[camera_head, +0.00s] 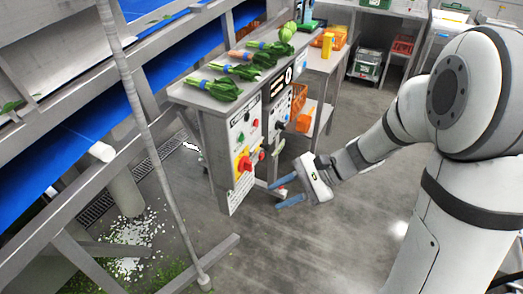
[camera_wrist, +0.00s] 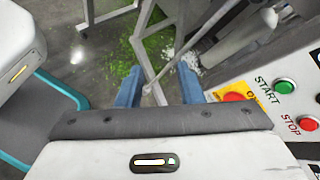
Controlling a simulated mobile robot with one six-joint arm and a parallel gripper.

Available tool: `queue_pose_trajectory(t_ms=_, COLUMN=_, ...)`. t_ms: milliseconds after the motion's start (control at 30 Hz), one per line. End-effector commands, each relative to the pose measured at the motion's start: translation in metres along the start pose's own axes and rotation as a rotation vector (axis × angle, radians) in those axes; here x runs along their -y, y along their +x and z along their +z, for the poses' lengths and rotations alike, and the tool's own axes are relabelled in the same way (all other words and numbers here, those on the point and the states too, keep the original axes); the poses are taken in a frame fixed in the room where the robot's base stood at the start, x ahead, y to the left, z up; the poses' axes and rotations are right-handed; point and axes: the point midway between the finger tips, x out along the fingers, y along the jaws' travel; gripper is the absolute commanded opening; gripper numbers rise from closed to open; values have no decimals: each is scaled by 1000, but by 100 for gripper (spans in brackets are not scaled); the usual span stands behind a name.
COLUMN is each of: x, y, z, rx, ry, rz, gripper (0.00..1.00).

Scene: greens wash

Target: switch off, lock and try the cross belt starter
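The cross belt starter looks to be the white panel (camera_head: 243,128) on the steel cabinet's end in the head view. It has a green button and red button above a yellow plate (camera_head: 240,168) with a red switch handle; the handle's exact setting is unclear. In the wrist view, the green START button (camera_wrist: 284,86), red STOP button (camera_wrist: 307,122) and red knob on yellow (camera_wrist: 236,97) show at the right. My gripper (camera_head: 287,191) is open, its blue fingers apart and off the panel, low and to its right. I cannot make out a lock.
Bundled greens (camera_head: 222,88) lie on the steel cabinet top (camera_head: 190,97). A second panel with a display (camera_head: 278,84) stands just behind. Blue conveyors (camera_head: 75,140) and a slanted post (camera_head: 150,140) are at left. Orange crates (camera_head: 298,98) sit behind.

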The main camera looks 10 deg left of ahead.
Motion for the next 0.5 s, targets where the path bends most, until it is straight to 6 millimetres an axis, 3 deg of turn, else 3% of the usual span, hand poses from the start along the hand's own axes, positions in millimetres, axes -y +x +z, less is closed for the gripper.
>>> queue_pose_trajectory(t_ms=100, x=27, y=21, z=-32, rx=126, ry=174, rz=-149, gripper=33)
queue_pose_trajectory(t_ms=300, x=66, y=42, z=-96, rx=292, ry=440, rz=-415, gripper=33)
queue_pose_trajectory(t_ms=500, x=84, y=51, z=-154, rx=379, ry=615, rz=-623, gripper=33)
